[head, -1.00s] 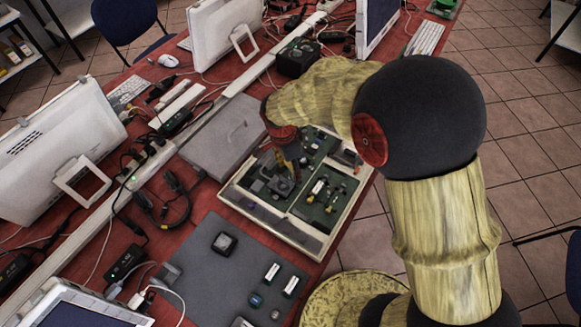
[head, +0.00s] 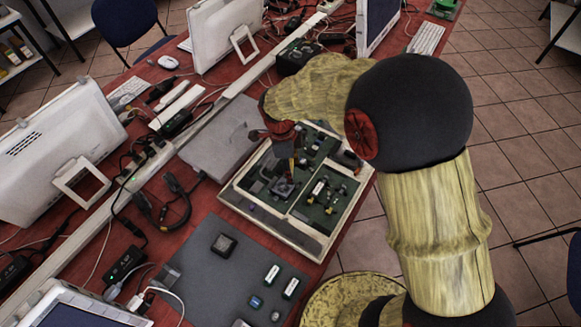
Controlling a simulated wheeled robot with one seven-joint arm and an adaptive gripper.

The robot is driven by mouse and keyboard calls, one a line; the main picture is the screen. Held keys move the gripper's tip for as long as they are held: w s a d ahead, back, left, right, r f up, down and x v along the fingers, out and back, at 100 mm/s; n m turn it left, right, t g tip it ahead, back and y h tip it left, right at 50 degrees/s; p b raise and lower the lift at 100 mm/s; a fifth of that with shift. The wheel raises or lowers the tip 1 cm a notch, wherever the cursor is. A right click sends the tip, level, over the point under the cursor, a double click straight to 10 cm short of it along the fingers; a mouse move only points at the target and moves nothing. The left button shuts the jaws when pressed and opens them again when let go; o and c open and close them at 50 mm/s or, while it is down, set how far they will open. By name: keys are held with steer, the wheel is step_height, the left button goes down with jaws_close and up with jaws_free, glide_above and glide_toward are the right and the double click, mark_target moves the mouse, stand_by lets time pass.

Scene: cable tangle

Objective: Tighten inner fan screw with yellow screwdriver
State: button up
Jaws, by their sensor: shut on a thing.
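My gripper (head: 288,146) is shut on the yellow screwdriver (head: 293,164), which points down over the opened computer case (head: 310,243). The dark square fan (head: 283,187) sits in the left part of the case, on a green board. The screwdriver's lower end is at the far side of the fan. The inner screw is too small to make out, and I cannot tell whether the tip touches it.
A grey mat (head: 195,275) with a black block (head: 224,245) and several small parts lies in front. A closed grey laptop (head: 222,140) lies beside the case. Cables and monitors crowd the red table's left side.

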steer(key=m, duration=0.5)
steer(key=shift+g+p, duration=0.3)
steer(key=shift+p, duration=0.05)
steer(key=shift+r+p, duration=2.5)
steer(key=shift+r, duration=1.05)
